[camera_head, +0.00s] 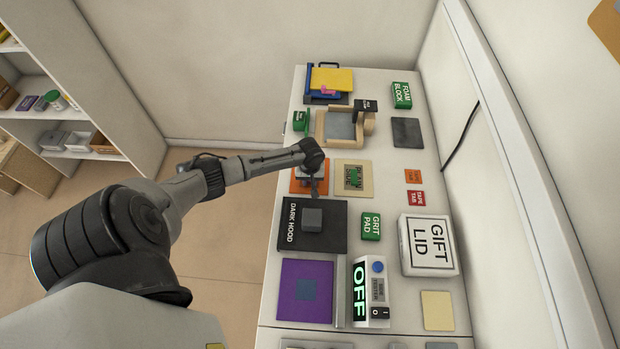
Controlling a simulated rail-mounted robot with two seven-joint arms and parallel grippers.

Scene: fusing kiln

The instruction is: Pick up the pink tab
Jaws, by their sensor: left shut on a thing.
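The pink tab (328,90) is small and lies against the yellow panel (332,78) in the blue frame (309,82) at the far end of the table. My left gripper (314,186) points down over the orange mat (297,187), well nearer to me than the pink tab and apart from it. It is shut on a small grey piece that its own fingers and wrist mostly hide. My right gripper is out of view.
A tan holder with a grey plate (340,124) stands between my left gripper and the pink tab. Shelves (60,105) stand left.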

